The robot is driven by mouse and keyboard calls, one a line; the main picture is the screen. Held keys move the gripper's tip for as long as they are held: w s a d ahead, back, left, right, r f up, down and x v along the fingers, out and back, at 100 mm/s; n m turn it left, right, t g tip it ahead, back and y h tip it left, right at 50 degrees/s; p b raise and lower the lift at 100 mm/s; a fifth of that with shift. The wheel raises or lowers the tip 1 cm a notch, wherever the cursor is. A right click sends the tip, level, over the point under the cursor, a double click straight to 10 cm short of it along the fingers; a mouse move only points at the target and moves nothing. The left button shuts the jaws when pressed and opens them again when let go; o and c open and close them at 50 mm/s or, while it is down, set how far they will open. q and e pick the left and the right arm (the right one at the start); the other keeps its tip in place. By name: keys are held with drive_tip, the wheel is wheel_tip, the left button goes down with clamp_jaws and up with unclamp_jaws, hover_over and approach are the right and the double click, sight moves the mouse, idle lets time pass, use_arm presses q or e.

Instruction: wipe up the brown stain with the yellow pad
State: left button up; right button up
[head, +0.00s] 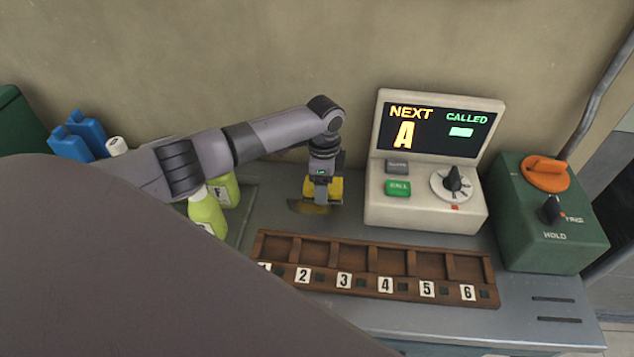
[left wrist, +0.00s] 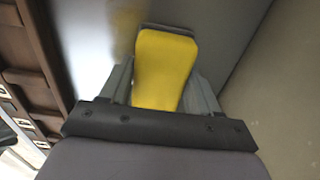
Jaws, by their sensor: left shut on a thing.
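The yellow pad (left wrist: 163,68) is held between the fingers of my left gripper (head: 322,198). In the head view the pad (head: 336,187) shows partly behind the gripper, low at the grey counter. I cannot tell whether it touches the surface. A brown stain (head: 308,207) shows on the counter at the gripper's lower left, partly covered by the gripper. My right gripper is in neither view.
A numbered wooden tray (head: 375,257) lies in front of the gripper. A display console (head: 425,212) stands to its right, and a green control box (head: 550,240) farther right. Yellow-green bottles (head: 207,212) stand at left. The wall is close behind.

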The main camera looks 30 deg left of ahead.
sight(304, 189)
use_arm(q)
drive_tip(key=shift+w+d+f+b, duration=0.1)
drive_tip(key=shift+w+d+b, duration=0.2)
drive_tip(key=shift+d, duration=0.45)
drive_tip(key=shift+w+d+f+b, duration=0.15)
drive_tip(key=shift+w+d, duration=0.25)
drive_tip(key=shift+d, duration=0.35)
drive_tip(key=shift+s+d+r+p, duration=0.1)
drive_tip(key=shift+s+d+p, duration=0.25)
drive_tip(key=shift+s, duration=0.25)
drive_tip(key=shift+s+d+r+p, duration=0.1)
drive_tip(key=shift+s+d+p, duration=0.1)
drive_tip(key=shift+s+p, duration=0.25)
drive_tip(key=shift+s+a+f, duration=0.1)
drive_tip(key=shift+s+a, duration=0.4)
drive_tip(key=shift+a, duration=0.4)
drive_tip(key=shift+s+a, duration=0.45)
drive_tip(key=shift+a, duration=0.45)
drive_tip(key=shift+s+a, duration=0.3)
drive_tip(key=shift+a, duration=0.35)
drive_tip(key=shift+s+a, duration=0.3)
drive_tip(key=shift+a, duration=0.3)
drive_tip(key=shift+s+a, duration=0.3)
drive_tip(key=shift+a, duration=0.35)
